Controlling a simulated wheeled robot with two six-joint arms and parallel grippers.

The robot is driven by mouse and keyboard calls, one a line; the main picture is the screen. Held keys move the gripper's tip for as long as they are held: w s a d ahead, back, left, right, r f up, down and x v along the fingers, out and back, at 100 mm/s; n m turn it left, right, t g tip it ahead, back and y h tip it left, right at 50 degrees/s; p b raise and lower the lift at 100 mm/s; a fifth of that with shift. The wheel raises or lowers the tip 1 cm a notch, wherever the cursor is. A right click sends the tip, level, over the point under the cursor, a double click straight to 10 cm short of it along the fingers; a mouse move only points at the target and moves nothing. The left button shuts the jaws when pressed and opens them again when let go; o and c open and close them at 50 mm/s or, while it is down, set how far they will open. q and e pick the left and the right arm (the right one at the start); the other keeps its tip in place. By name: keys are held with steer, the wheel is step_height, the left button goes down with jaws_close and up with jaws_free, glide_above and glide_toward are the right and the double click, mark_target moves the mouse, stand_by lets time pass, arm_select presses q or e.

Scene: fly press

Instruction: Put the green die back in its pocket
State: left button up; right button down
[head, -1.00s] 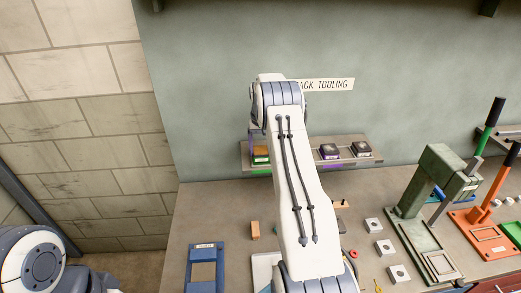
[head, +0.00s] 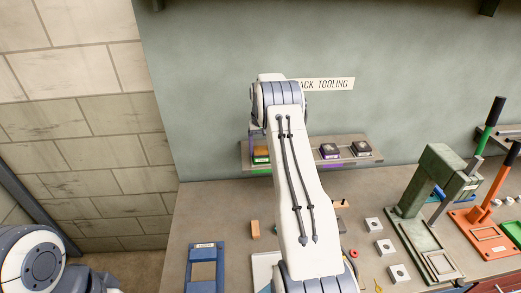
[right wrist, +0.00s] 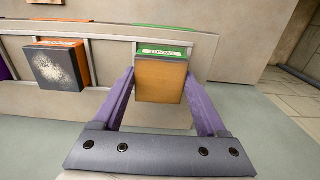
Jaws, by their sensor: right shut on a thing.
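The green die, a tan-brown block with a green label edge, sits between the fingers of my right gripper (right wrist: 160,82) in the right wrist view. My purple fingers are shut on its sides. The green die (head: 261,153) also shows in the head view at the left end of the wall rack. A green-marked pocket (right wrist: 170,27) lies right at the die; I cannot tell whether the die is fully seated. In the head view my own arm hides most of the right gripper. My left gripper is out of view.
The rack (head: 372,149) holds dark dies (head: 330,151) to the right. An orange-labelled dark die (right wrist: 57,68) is in the neighbouring pocket. A blue frame (head: 205,265), several small blocks and a green press (head: 440,165) stand on the bench below.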

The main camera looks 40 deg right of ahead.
mark_target(261, 151)
steer(key=shift+f, duration=0.25)
stand_by(0.8)
stand_by(0.7)
jaws_free()
steer(key=shift+f, duration=0.1)
steer(key=shift+r+b, duration=0.25)
steer(key=shift+b, duration=0.1)
step_height(261, 151, up, 10)
steer(key=b, duration=0.3)
steer(key=shift+r, duration=0.1)
